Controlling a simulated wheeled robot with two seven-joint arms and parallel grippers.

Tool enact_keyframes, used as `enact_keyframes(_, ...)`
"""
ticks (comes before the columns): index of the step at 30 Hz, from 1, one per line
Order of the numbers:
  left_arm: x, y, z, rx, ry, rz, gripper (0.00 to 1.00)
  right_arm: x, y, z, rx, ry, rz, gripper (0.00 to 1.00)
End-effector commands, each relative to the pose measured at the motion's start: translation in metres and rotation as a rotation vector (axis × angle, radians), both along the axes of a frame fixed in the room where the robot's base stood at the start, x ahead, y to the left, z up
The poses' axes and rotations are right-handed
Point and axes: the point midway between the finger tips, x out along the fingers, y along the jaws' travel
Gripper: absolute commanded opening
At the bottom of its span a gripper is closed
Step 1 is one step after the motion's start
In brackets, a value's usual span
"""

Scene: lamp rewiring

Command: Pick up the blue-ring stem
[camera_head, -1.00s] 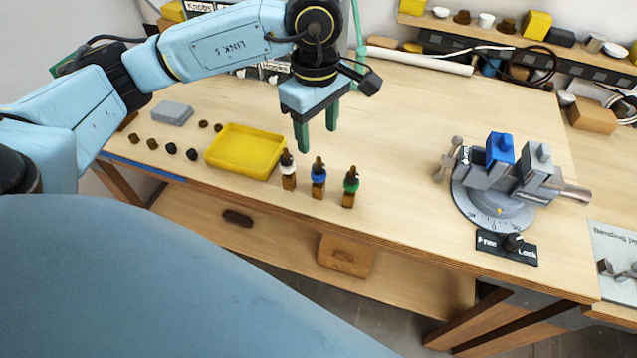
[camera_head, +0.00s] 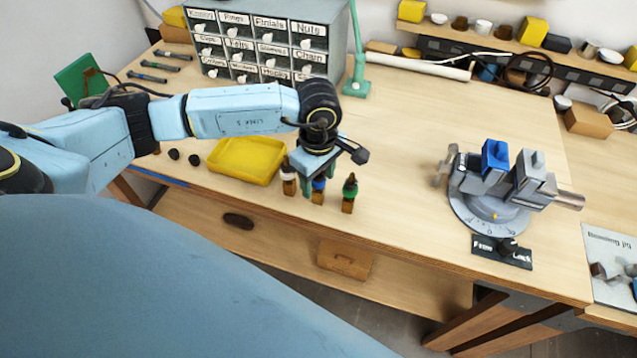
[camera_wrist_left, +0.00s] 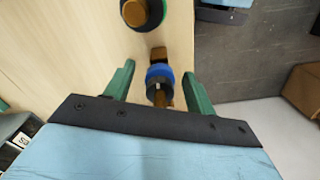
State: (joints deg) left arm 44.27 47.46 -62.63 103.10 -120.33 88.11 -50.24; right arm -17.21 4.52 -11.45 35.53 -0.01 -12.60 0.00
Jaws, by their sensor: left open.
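The blue-ring stem (camera_head: 318,189) stands upright near the table's front edge, partly hidden by my left gripper (camera_head: 312,180) in the head view. It has a brown block foot, a blue ring and a dark top. My left gripper is open around it: in the left wrist view the blue-ring stem (camera_wrist_left: 160,78) sits between the green fingertips (camera_wrist_left: 160,80), with a gap on both sides. A white-ring stem (camera_head: 288,177) stands to its left and a green-ring stem (camera_head: 350,193) to its right. My right gripper is not in view.
A yellow tray (camera_head: 246,161) lies left of the stems. A grey vise (camera_head: 492,205) with a blue jaw stands at the right. A drawer cabinet (camera_head: 265,40) and a green lamp stand (camera_head: 356,85) are at the back. The table between stems and vise is clear.

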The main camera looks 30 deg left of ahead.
Motion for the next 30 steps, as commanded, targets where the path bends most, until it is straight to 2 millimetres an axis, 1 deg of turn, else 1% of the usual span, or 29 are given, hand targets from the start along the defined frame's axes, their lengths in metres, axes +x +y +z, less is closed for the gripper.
enact_keyframes(7, 0.0001, 0.0001, -0.0031, 0.0, -0.001, -0.001, 0.55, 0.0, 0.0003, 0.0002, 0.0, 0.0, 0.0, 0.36)
enact_keyframes(8, 0.0001, 0.0001, -0.0031, 0.0, -0.001, -0.001, 0.54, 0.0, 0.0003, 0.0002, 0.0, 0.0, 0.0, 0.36)
enact_keyframes(20, 0.0001, 0.0, -0.0026, 0.0, -0.001, 0.0, 0.01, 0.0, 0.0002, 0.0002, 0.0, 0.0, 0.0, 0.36)
enact_keyframes(21, 0.0001, 0.0, -0.0026, 0.0, -0.001, 0.0, 0.0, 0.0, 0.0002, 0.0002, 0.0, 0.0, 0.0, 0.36)
enact_keyframes(28, 0.0008, 0.0, -0.0012, -0.001, -0.003, 0.0, 0.0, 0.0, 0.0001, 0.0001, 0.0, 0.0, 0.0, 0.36)
enact_keyframes(30, 0.0012, -0.0001, 0.0022, -0.002, -0.004, 0.0, 0.0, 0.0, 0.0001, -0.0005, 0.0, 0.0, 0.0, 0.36)
